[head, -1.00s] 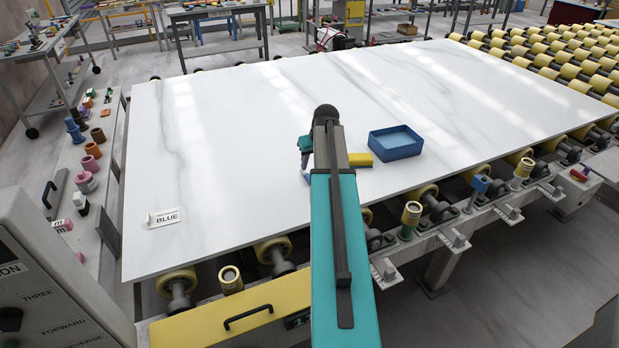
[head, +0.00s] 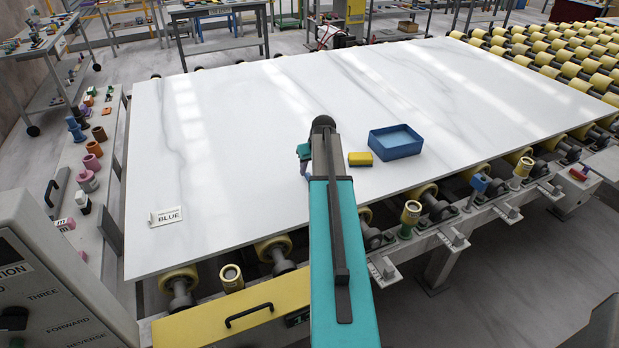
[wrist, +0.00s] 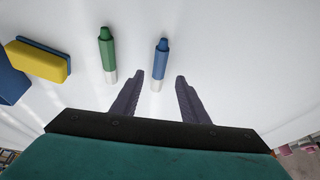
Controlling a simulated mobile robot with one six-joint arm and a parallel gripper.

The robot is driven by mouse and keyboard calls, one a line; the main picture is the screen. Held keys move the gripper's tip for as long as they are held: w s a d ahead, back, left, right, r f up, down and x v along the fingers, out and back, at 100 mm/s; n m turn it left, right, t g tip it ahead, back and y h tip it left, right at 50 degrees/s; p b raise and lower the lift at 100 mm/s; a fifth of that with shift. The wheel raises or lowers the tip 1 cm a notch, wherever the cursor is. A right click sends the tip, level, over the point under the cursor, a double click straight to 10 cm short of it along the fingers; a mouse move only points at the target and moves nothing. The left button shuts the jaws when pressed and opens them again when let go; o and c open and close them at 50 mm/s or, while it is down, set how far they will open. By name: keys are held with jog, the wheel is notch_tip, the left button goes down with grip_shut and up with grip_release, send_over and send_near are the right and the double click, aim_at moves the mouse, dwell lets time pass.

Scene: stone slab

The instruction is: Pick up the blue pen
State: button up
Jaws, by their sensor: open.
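The blue pen (wrist: 160,65) lies on the white slab (wrist: 232,60) in the wrist view, with its blue cap pointing away and its pale end towards my gripper. My gripper (wrist: 159,77) is open, and the pen lies in line with the gap between its two dark fingers. The pale end of the pen appears near the level of the fingertips; I cannot tell the height between them. A green pen (wrist: 107,55) lies to the left, outside the fingers. In the head view my arm hides both pens.
A yellow block with a blue base (wrist: 38,62) lies left of the green pen. A blue open tray (head: 396,142) stands beside it on the slab. A small sign reading BLUE (head: 165,216) stands near the slab's left front corner. Much of the slab is clear.

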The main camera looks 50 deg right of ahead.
aim_at(309, 175)
jog(key=shift+p+x, duration=0.85)
jog(key=shift+x, duration=0.4)
jog(key=shift+p+x, duration=0.35)
jog(key=shift+x, duration=0.85)
jog(key=shift+d, duration=0.15)
jog(key=shift+c, duration=0.2)
grip_shut()
